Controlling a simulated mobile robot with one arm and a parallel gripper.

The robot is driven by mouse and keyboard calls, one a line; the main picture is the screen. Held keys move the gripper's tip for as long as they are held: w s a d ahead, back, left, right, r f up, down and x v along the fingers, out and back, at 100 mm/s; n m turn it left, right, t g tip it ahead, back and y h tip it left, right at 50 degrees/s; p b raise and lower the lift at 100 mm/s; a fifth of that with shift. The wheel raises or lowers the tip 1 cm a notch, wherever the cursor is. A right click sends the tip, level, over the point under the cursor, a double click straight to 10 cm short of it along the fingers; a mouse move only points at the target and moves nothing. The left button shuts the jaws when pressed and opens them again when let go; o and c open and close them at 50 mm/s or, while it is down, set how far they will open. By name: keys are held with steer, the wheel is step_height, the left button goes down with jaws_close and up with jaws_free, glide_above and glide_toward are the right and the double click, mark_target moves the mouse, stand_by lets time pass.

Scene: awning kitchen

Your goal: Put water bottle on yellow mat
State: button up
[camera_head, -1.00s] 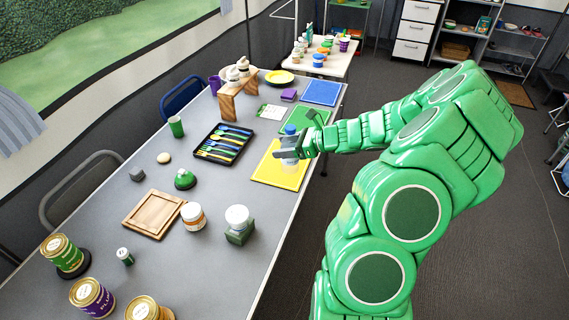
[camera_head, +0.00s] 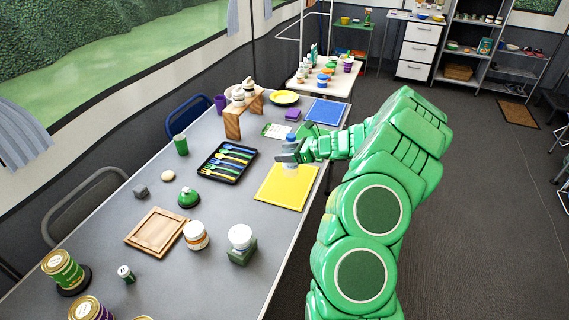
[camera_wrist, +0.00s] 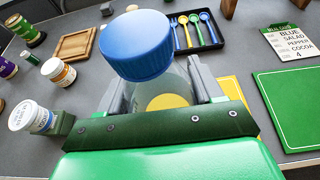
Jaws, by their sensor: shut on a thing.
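The water bottle (camera_wrist: 172,85) is clear with a blue cap (camera_wrist: 136,44) and stands between my fingers in the wrist view. My gripper (camera_head: 291,157) is shut on it; in the head view the blue cap (camera_head: 290,136) shows above the fingers. The yellow mat (camera_head: 284,190) lies flat near the table's right edge. The bottle is at the mat's far end in the head view. Part of the mat (camera_wrist: 233,91) shows behind my gripper in the wrist view. The bottle's base is hidden, so I cannot tell whether it touches the mat.
A black tray of cutlery (camera_head: 227,162) lies left of the mat. A green mat (camera_wrist: 291,105) and a menu card (camera_wrist: 290,42) lie beside it in the wrist view. A white-lidded jar (camera_head: 240,237) and an orange-labelled jar (camera_head: 196,236) stand nearer. A blue mat (camera_head: 325,112) lies farther back.

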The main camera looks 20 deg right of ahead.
steer(key=shift+w+d+f, duration=0.2)
steer(key=shift+w+f, duration=0.55)
steer(key=shift+f, duration=0.7)
steer(key=shift+w+d+f, duration=0.25)
steer(key=shift+w+f, duration=0.5)
steer(key=shift+f, duration=0.75)
steer(key=shift+w+d+f, duration=0.2)
steer(key=shift+w+f, duration=0.55)
steer(key=shift+f, duration=0.7)
steer(key=shift+f, duration=0.1)
steer(key=o, duration=1)
steer(key=shift+s+d+r, duration=0.1)
steer(key=shift+r, duration=0.1)
steer(key=v, duration=1.1)
steer(key=shift+s+d, duration=0.25)
steer(key=shift+s, duration=0.05)
